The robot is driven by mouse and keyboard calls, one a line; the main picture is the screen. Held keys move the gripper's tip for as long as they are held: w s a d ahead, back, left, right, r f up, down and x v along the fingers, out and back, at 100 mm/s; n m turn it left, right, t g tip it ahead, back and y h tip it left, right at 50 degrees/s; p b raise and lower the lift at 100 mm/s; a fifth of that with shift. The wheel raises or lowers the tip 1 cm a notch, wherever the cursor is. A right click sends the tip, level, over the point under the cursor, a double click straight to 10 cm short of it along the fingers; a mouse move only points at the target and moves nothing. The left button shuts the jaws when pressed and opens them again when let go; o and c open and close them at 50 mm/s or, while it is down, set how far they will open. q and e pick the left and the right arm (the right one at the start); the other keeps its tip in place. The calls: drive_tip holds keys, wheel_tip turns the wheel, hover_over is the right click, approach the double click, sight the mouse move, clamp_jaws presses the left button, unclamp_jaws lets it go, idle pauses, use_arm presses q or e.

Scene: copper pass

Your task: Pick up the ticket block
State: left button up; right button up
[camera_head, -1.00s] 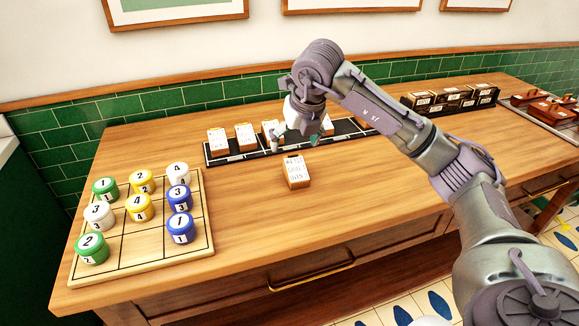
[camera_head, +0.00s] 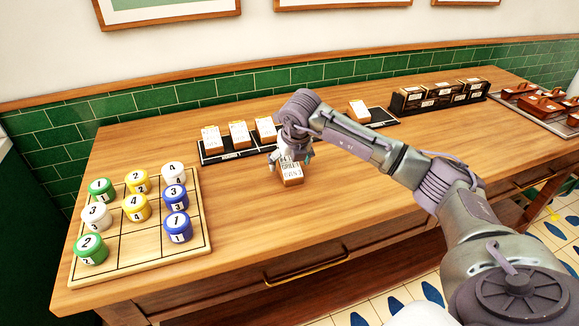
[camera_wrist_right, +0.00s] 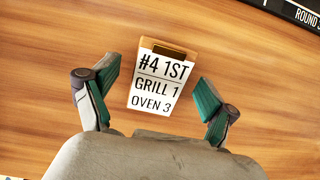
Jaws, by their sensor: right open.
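The ticket block (camera_head: 290,175) is a small wooden block with a white printed face, lying on the wooden counter in front of the black strip. In the right wrist view the ticket block (camera_wrist_right: 160,85) reads "#4 1ST GRILL 1 OVEN 3". My right gripper (camera_head: 293,158) is directly over it, hiding its far part in the head view. In the wrist view the right gripper (camera_wrist_right: 158,92) is open, with one finger on each side of the block and a gap on both sides. My left gripper is not in view.
A black strip (camera_head: 222,155) behind the block holds several similar ticket blocks. A wooden grid board (camera_head: 150,243) with numbered green, white, yellow and blue pots stands at the left. Dark boxes (camera_head: 440,94) and a tray (camera_head: 540,108) are at the right. Counter around the block is clear.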

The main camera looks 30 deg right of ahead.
drive_tip(key=shift+w+f, duration=0.15)
drive_tip(key=shift+f, duration=0.25)
drive_tip(key=shift+c, duration=0.3)
drive_tip(key=c, duration=1.3)
drive_tip(key=shift+o, duration=0.2)
drive_tip(key=shift+r, duration=0.15)
